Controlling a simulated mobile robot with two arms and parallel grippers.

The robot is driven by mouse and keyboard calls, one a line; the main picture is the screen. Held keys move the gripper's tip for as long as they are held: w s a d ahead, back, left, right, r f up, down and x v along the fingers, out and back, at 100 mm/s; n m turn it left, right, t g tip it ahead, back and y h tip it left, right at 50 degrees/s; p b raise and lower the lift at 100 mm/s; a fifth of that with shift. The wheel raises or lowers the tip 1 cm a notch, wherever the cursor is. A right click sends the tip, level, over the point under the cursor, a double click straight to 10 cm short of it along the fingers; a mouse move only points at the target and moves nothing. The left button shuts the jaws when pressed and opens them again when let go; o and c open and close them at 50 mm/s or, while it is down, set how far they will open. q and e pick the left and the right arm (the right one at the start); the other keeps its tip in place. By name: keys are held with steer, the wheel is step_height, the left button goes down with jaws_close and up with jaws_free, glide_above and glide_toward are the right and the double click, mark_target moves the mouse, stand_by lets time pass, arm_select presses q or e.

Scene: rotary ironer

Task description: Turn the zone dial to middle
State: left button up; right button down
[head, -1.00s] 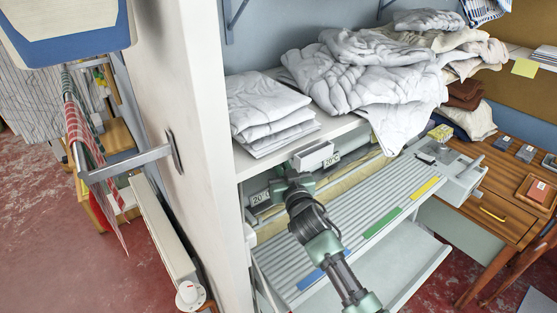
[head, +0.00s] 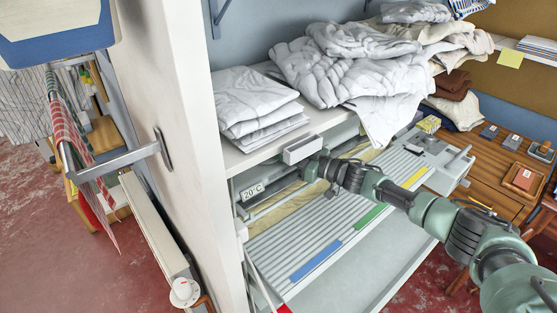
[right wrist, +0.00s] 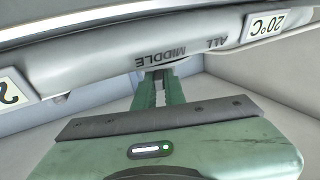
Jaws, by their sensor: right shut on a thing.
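My right gripper (head: 310,171) is at the front of the ironer (head: 325,215), under the white shelf. In the right wrist view its fingers (right wrist: 160,80) are close together at the grey control panel (right wrist: 110,58). They are shut on what appears to be the zone dial, which the fingers and panel edge hide. The panel's printed words ALL and MIDDLE (right wrist: 173,51) appear upside down just above the fingertips. The dial's pointer cannot be made out. My left gripper is not in view.
A 20°C plate (head: 251,194) shows on the ironer's left end. Another 20°C plate (right wrist: 264,26) is beside the printed words. Folded white linen (head: 255,100) lies on the shelf (head: 255,157) close above my gripper. A white wall (head: 185,130) stands at the left.

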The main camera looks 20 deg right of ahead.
steer(key=shift+w+d+r+n+g+y+b, duration=0.1)
steer(key=shift+w+d+n+g+y+b, duration=0.1)
steer(key=shift+n+g+y+b, duration=0.15)
stand_by(0.3)
steer(key=c, duration=1.5)
jaws_free()
steer(key=shift+a, duration=0.1)
steer(key=b+v, duration=0.1)
steer(key=v, duration=0.6)
steer(key=shift+s+d, duration=0.3)
steer(key=shift+d, duration=0.05)
